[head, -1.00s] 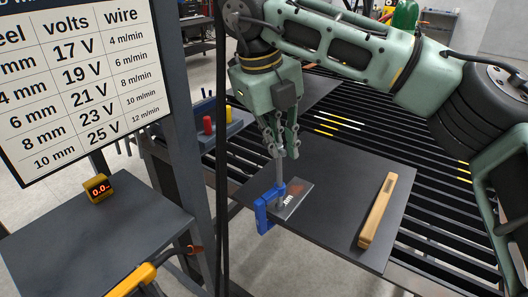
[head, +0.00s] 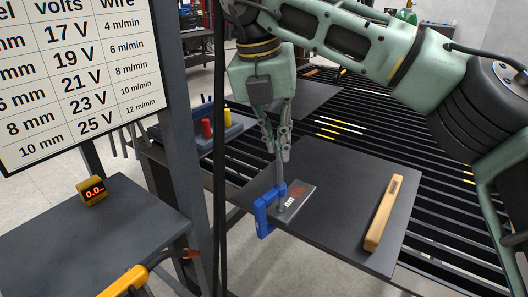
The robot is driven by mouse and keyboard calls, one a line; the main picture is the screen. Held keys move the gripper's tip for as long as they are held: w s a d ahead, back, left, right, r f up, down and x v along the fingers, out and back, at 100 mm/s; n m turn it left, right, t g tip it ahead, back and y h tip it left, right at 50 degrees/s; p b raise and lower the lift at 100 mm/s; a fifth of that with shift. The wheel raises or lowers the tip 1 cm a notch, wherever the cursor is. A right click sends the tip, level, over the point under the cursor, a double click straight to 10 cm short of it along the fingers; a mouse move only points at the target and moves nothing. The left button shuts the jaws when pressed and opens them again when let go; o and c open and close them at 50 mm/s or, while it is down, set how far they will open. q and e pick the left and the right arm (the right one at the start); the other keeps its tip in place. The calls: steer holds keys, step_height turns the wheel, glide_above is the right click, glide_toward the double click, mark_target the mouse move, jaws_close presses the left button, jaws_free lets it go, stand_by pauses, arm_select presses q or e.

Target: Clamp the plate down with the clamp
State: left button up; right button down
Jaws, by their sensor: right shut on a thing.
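A dark plate (head: 342,180) lies on the slatted table. A blue clamp (head: 264,218) sits at the plate's left edge, its frame reaching over the edge and below it. A small grey piece with white lettering (head: 297,198) lies on the plate beside the clamp's screw. My right gripper (head: 277,157) points down above the clamp and is shut on the clamp's upright grey screw. Whether the screw's foot presses on the plate or on the small piece, I cannot tell. My left gripper is not in view.
A voltage chart (head: 80,75) and a grey stand with a yellow display (head: 93,191) are at left. A tray (head: 222,130) holds red and yellow items. A dark post and cable stand left of the plate.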

steer(key=m, duration=0.1)
steer(key=m+b, duration=0.1)
steer(key=shift+s+f+m, duration=0.1)
steer(key=shift+f+m, duration=0.2)
steer(key=shift+m, duration=0.1)
steer(key=shift+r+m+b, duration=0.1)
steer(key=shift+m+b, duration=0.35)
steer(key=shift+m, duration=0.15)
steer(key=c, duration=1.7)
jaws_free()
steer(key=shift+s+r, duration=0.1)
steer(key=shift+c, duration=0.2)
